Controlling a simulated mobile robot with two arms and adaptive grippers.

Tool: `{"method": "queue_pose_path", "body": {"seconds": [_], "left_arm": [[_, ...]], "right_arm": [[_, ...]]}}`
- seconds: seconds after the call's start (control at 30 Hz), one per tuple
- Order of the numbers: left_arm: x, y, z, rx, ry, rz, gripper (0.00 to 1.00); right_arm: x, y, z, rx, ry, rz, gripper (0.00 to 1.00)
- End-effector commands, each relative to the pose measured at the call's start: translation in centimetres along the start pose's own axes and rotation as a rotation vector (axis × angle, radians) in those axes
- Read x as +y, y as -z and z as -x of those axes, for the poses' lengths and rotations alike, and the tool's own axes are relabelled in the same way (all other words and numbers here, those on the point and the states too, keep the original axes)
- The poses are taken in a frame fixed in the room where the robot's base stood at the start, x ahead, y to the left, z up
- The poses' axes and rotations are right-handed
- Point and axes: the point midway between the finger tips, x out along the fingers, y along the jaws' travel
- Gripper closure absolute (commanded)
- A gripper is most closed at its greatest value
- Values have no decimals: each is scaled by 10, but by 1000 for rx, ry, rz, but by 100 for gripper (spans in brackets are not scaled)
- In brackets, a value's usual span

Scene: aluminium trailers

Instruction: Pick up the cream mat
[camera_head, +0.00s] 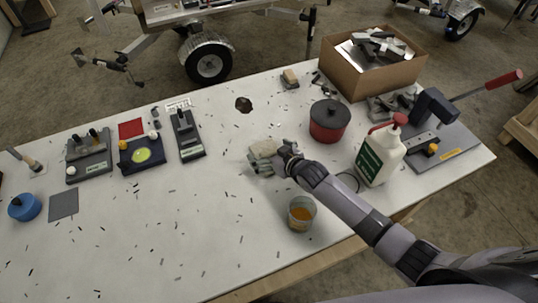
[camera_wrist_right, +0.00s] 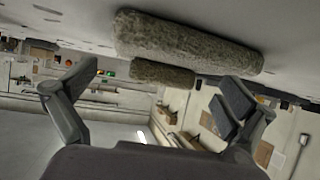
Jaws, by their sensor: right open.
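The cream mat (camera_head: 263,149) lies on the white table near its middle. It looks rolled or folded, with a fuzzy surface. In the right wrist view the mat (camera_wrist_right: 185,40) shows as a thick roll with a thinner one alongside, across the top of the picture. My right gripper (camera_head: 264,167) is right beside the mat, at its near side, low over the table. In the right wrist view my gripper (camera_wrist_right: 162,86) has its fingers wide apart, with nothing held between them. Whether a finger touches the mat cannot be told. My left gripper is not in view.
A red pot (camera_head: 328,122), a white bottle (camera_head: 381,157) and a cup of amber liquid (camera_head: 301,214) stand near my right arm. A cardboard box (camera_head: 378,86) is at the back right. Tool holders (camera_head: 187,137) stand at the left. Dark scraps litter the otherwise clear front left.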

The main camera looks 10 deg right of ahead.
Motion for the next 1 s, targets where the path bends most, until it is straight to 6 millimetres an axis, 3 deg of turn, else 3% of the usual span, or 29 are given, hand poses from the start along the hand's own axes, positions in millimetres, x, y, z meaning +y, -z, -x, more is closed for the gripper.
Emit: {"method": "queue_pose_path", "body": {"seconds": [1.0], "left_arm": [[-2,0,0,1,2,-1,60]], "right_arm": [[1,-1,0,-3,-1,0,63]]}}
